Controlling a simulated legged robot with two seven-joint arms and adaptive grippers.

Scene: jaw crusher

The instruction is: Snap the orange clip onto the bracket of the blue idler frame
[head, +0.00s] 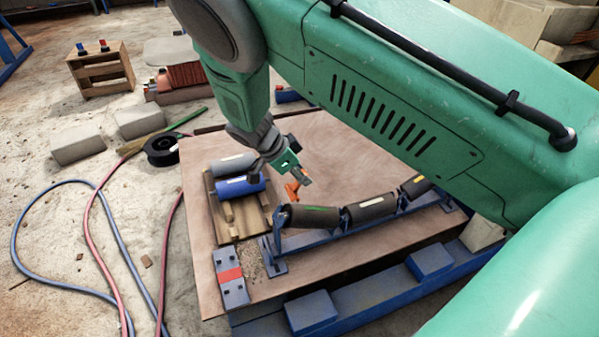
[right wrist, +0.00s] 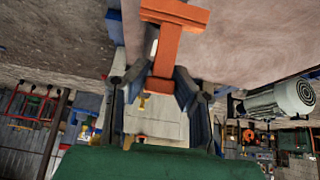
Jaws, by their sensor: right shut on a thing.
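My right gripper (head: 284,168) reaches down over the wooden board from the green arm. It is shut on the orange clip (head: 292,190), which hangs from its fingertips in the head view. In the right wrist view the orange clip (right wrist: 170,45) stands out between the two dark fingers of the gripper (right wrist: 162,88). The blue idler frame (head: 350,229) lies on the board with dark rollers (head: 308,215) on it. The clip appears close to the frame's left end, just above the left roller; I cannot tell whether they touch. My left gripper is not in view.
A wooden rack with a grey roller (head: 234,164) and a blue roller (head: 238,187) stands left of the gripper. Hoses (head: 100,215) and a black reel (head: 162,149) lie on the floor.

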